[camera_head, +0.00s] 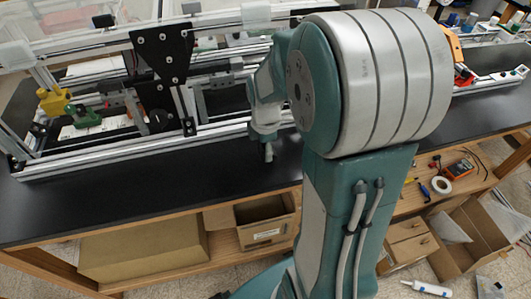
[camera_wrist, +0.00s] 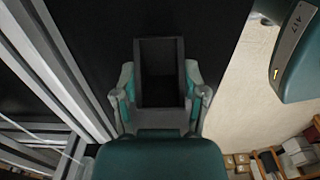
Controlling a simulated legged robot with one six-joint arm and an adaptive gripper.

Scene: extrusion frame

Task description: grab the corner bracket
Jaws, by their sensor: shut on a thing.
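The corner bracket (camera_wrist: 160,60) shows in the wrist view as a dark, box-like piece with a thin lighter edge. It sits between the two fingers of my gripper (camera_wrist: 161,88), which press on its left and right sides. In the head view my gripper (camera_head: 266,136) points down over the black tabletop, just in front of the aluminium extrusion frame (camera_head: 110,154). The bracket is too small and too much hidden there to make out clearly. The gap between it and the tabletop cannot be told.
The frame's rails run close along the left in the wrist view. Black plates (camera_head: 160,52), a yellow piece (camera_head: 53,102) and a green piece (camera_head: 83,117) are on the frame. Bare black tabletop (camera_head: 130,200) lies in front. Cardboard boxes (camera_head: 265,222) stand on the shelf below.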

